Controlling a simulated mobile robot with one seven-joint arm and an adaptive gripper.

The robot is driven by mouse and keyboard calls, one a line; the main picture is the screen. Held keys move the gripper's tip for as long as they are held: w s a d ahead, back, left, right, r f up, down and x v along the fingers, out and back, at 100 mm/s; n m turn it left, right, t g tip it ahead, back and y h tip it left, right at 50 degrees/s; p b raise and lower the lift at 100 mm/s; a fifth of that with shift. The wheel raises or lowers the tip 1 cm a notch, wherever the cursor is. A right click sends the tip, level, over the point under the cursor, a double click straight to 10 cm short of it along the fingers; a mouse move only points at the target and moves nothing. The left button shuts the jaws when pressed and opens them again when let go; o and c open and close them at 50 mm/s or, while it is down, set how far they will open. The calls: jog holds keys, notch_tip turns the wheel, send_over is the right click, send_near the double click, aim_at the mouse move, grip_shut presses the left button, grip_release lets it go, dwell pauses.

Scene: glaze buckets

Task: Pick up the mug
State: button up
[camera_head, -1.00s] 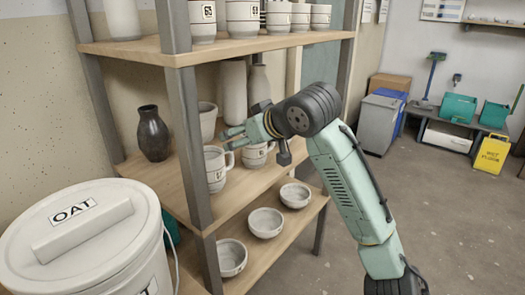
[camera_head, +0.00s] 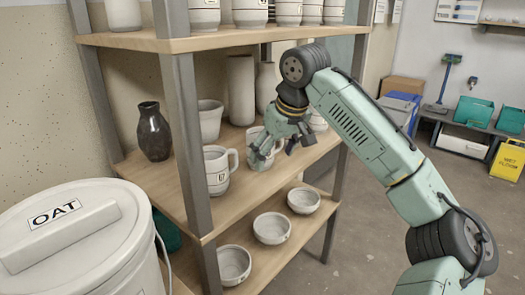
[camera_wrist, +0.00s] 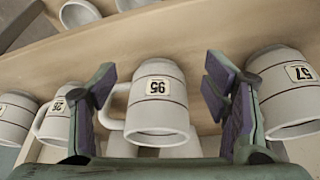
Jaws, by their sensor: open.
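Several white mugs with dark bands and number labels stand on the middle shelf. In the head view one mug (camera_head: 216,172) is to the left of my gripper (camera_head: 272,157), with its handle on the right. Another mug (camera_head: 252,137) is partly hidden behind the gripper. In the wrist view a labelled mug (camera_wrist: 158,112) shows between the two spread fingers of my gripper (camera_wrist: 163,92). Its handle points left toward the left finger. The fingers look apart from the mug, and the gripper is open and empty. Which mug the task means cannot be told.
In the wrist view mugs stand on both sides, one at the right (camera_wrist: 288,95) and one at the left (camera_wrist: 57,125). A dark vase (camera_head: 153,133) and taller pots share the shelf. Bowls (camera_head: 271,228) sit below. A shelf post (camera_head: 186,140) and the upper shelf (camera_head: 150,40) bound the space.

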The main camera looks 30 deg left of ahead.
aim_at(252, 134)
jog(key=a, duration=0.1)
jog(key=w+a, duration=0.1)
jog(key=a, duration=0.1)
jog(key=w+a+f, duration=0.1)
jog(key=shift+w+a, duration=0.15)
jog(key=shift+a, duration=0.1)
jog(key=c, duration=1.2)
